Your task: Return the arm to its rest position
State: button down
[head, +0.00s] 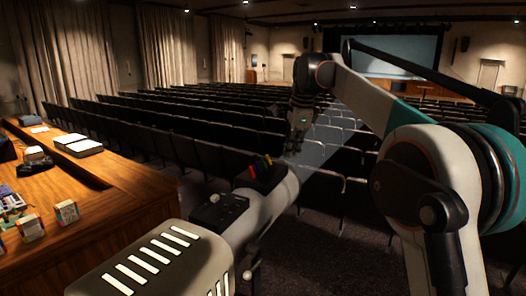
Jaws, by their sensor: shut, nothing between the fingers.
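My arm is raised on the right side of the head view, bent at the elbow, its forearm hanging down at the middle. My gripper (294,146) points downward at the end of it, in front of the seat rows. It is shut and holds nothing. It is small and dark against the dark seats, so its fingers are hard to make out. It hangs clear of the wooden desk, well to the right of it, and touches nothing that I can see.
A wooden desk (135,190) runs along the left with small boxes (66,212), a white-topped device (78,145) and a dark device (35,160) on it. Rows of dark seats (200,145) fill the hall ahead. A screen (402,55) hangs at the far end.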

jog(key=s+d+f+n+t+b, duration=0.1)
jog(key=s+d+f+n+b, duration=0.25)
jog(key=s+f+b, duration=0.55)
jog(key=s+d+f+n+t+h+b, duration=0.1)
jog(key=s+d+f+n+b, duration=0.3)
jog(key=s+f, duration=0.75)
jog(key=s+d+f+n+t+b, duration=0.2)
jog(key=s+f+n+b, duration=0.3)
jog(key=s+f+b, duration=0.55)
jog(key=s+d+f+n+b, duration=0.1)
jog(key=s+f+n+b, duration=0.3)
jog(key=s+f, duration=0.8)
notch_tip(320, 180, down, 2)
jog(key=shift+d+f+t, duration=0.25)
jog(key=shift+t, duration=0.15)
